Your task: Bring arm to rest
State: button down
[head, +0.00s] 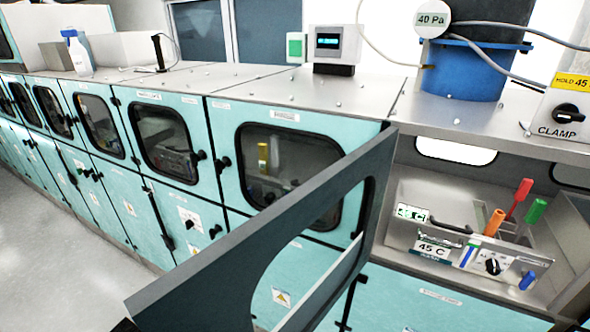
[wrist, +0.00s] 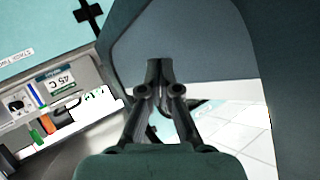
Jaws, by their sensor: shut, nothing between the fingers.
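My gripper (wrist: 158,70) shows in the wrist view with its dark fingers together and nothing between them. It is close to the grey-teal inner face of an open cabinet door (wrist: 215,45); I cannot tell whether they touch. In the head view the same door (head: 345,200) stands swung open with its window cutout, and my gripper does not show there. The open compartment right of the door holds a unit marked 45 C (head: 433,248), which also shows at the left of the wrist view (wrist: 56,84).
Colored-handled items, red (head: 519,198), orange (head: 495,222) and green (head: 535,212), stand in the open compartment. A blue vessel (head: 465,75) and a small display box (head: 333,48) stand on the top. Shut teal cabinets (head: 165,135) run left. Bare floor (head: 50,215) lies in front.

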jog(key=s+a+r+n+p, duration=0.1)
jog(key=s+r+n+p, duration=0.1)
jog(key=r+p, duration=0.6)
jog(key=s+a+r+n+h+p, duration=0.1)
jog(key=r+p, duration=0.8)
jog(key=r, duration=0.2)
jog(key=shift+s+a+r+n, duration=0.15)
jog(key=shift+s+a+n, duration=0.05)
jog(key=shift+s+n, duration=0.2)
